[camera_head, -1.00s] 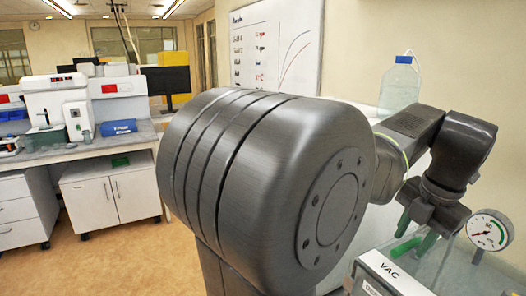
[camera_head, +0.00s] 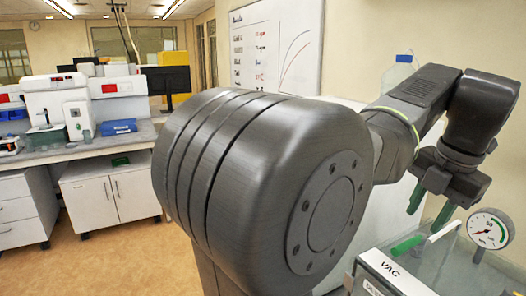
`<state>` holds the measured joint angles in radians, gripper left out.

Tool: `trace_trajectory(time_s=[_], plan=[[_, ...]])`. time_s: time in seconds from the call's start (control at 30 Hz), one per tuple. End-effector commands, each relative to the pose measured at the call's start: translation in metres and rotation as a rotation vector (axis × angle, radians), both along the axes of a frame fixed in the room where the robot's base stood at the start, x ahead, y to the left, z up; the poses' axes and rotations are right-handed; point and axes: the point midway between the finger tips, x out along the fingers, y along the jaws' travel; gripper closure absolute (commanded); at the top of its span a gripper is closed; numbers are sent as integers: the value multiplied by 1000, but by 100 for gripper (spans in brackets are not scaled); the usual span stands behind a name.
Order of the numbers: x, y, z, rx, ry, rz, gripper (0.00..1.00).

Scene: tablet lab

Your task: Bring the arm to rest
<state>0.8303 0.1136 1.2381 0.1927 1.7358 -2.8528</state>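My gripper (camera_head: 423,220) hangs at the right of the view, pointing down. Its two green fingers are apart with nothing visible between them, so it is open. My arm is folded, with its large dark joint filling the middle of the view. Below the gripper, a green-handled piece with a pale shaft (camera_head: 408,244) lies tilted at the top of the box labelled VAC (camera_head: 392,268). The gripper appears to be above it and apart from it.
A round gauge (camera_head: 488,229) stands on the VAC box, close right of the gripper. A clear bottle with a blue cap (camera_head: 403,62) is behind my arm, partly hidden. A lab bench (camera_head: 90,149) with instruments stands at the left, with open floor before it.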

Motion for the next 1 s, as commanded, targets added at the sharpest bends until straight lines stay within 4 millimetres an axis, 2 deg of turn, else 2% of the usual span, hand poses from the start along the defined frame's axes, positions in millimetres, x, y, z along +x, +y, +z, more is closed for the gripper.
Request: trace_trajectory(time_s=[0.2,0.43,0.77,1.0], plan=[[-7,-4,39,-1,-2,-1,63],[-13,-7,72,-2,-1,0,63],[-3,-1,17,3,4,2,63],[4,4,-29,3,4,1,63]])
